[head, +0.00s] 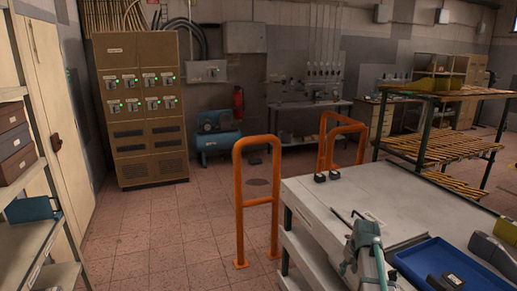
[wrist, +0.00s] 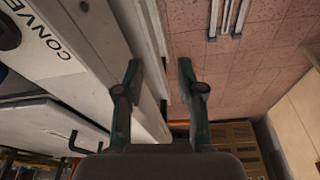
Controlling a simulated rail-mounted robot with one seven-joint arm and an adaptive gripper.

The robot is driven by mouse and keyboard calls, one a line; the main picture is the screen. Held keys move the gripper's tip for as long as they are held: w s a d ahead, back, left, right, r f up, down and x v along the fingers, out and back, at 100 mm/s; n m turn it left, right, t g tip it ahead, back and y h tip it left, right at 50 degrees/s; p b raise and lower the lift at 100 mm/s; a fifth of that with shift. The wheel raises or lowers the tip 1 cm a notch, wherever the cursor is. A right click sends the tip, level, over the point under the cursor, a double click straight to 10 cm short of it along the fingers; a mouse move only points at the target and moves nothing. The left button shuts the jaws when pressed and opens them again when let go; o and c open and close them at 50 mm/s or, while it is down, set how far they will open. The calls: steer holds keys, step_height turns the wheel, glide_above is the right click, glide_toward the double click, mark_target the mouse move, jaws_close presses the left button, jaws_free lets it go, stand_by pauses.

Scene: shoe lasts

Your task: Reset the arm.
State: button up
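My gripper (wrist: 160,68) shows in the wrist view with its two dark teal fingers spread apart. The space between the fingertips is empty, and the floor and a pale table edge lie beyond it. In the head view, a teal and grey part that looks like my arm rises at the bottom, over the near part of the white table (head: 318,200). I cannot make out both fingertips there. No object is seen held.
A blue tray (head: 408,262) with a dark item sits at the table's near right, beside grey shoe-last-like shapes (head: 490,252). Two small black items (head: 326,177) lie at the far edge. An orange rail (head: 239,205) stands left of the table. Floor beyond it is open.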

steer(key=s+a+f+m+g, duration=0.1)
steer(key=s+a+f, duration=0.75)
steer(key=s, duration=0.25)
steer(key=s+a+f+m+g, duration=0.1)
steer(key=s+a+f+g, duration=0.1)
steer(key=s+a+f, duration=0.7)
steer(key=s+d+f+g+b, duration=0.1)
steer(key=s+f+g+b, duration=0.5)
steer(key=s+f, duration=2.3)
steer(key=s+b, duration=0.2)
steer(key=b, duration=0.2)
steer(key=shift+d+f+g, duration=0.2)
steer(key=shift+d+g, duration=0.1)
steer(key=shift+d, duration=0.1)
